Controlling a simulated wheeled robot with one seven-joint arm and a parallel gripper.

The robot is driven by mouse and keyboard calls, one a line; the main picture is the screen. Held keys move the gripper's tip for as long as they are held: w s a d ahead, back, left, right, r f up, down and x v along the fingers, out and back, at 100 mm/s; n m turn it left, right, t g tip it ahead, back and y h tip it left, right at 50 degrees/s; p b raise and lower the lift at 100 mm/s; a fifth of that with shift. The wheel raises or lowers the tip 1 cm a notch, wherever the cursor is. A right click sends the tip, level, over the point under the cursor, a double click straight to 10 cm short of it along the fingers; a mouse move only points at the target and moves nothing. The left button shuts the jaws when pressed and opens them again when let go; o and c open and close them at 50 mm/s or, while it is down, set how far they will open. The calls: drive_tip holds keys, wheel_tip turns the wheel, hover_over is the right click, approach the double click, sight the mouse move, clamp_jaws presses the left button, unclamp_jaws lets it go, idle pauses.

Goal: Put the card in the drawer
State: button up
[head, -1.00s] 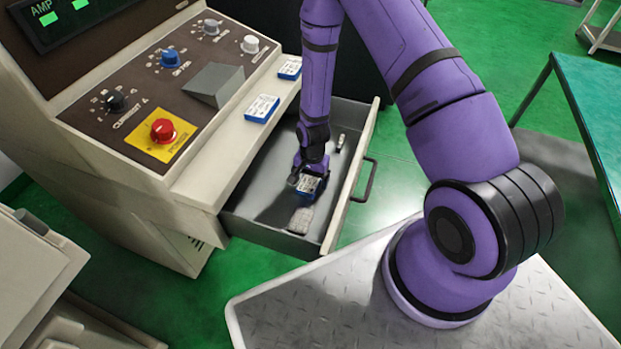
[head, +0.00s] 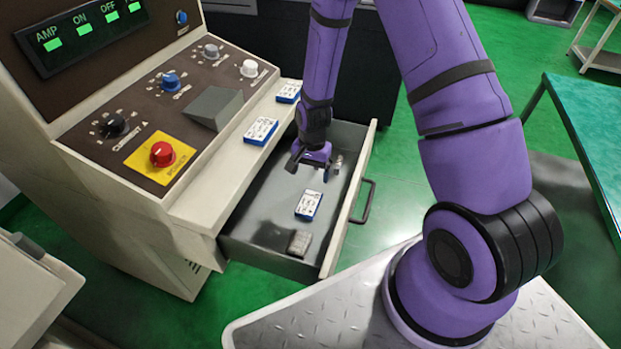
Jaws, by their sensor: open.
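One blue-edged card (head: 308,205) with a white printed top lies in the open drawer (head: 262,232), near its middle. Two similar cards lie on the machine's ledge: one card (head: 261,131) beside the grey wedge and another card (head: 289,92) farther back. My gripper (head: 311,171) is open and empty, pointing down above the drawer, a little behind the card in it and apart from it. The drawer is pulled out, with a dark handle (head: 369,202) on its front.
A grey-brown block (head: 299,243) lies at the drawer's near end. A small metallic item (head: 337,163) lies at its far end, partly hidden by my gripper. The control panel (head: 150,110) with knobs rises to the left. A green-topped table (head: 585,125) stands at the right.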

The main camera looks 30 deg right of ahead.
wheel_tip(320, 180, up, 26)
drive_tip(key=s+d+n+t, duration=0.2)
drive_tip(key=s+n+t, duration=0.1)
drive_tip(key=n, duration=0.1)
drive_tip(key=s+d+r+n+t+h, duration=0.1)
drive_tip(key=s+r+n+t, duration=0.2)
drive_tip(key=s+r, duration=1.5)
drive_tip(key=s+n, duration=0.2)
drive_tip(key=shift+s+d+r, duration=0.15)
drive_tip(key=shift+s, duration=0.15)
